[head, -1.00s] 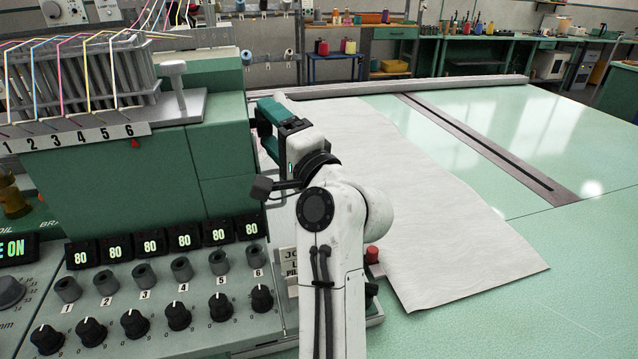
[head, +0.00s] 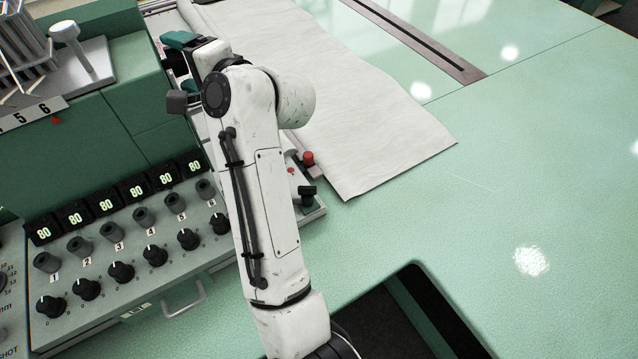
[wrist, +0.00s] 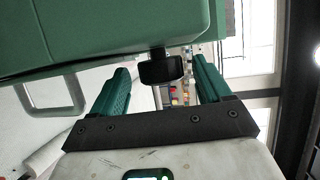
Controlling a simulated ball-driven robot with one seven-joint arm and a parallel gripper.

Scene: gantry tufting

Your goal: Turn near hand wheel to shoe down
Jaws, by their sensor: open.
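No hand wheel can be made out for certain in either view. In the wrist view, my gripper (wrist: 161,66) has its two teal fingers apart, with nothing held. A black block on a metal rod (wrist: 162,68) shows between the fingers, under a green housing (wrist: 110,32); I cannot tell whether it is part of the wheel or whether the fingers reach around it. In the head view, my gripper (head: 176,52) is beside the right side of the green machine (head: 110,95), mostly hidden by my wrist. The shoe cannot be made out.
A control panel with several black knobs (head: 154,255) is left of my arm. A red button (head: 308,158) and a black knob (head: 307,196) are to its right. White cloth (head: 340,110) lies on the pale green table (head: 520,190). A dark opening (head: 400,310) is at the front.

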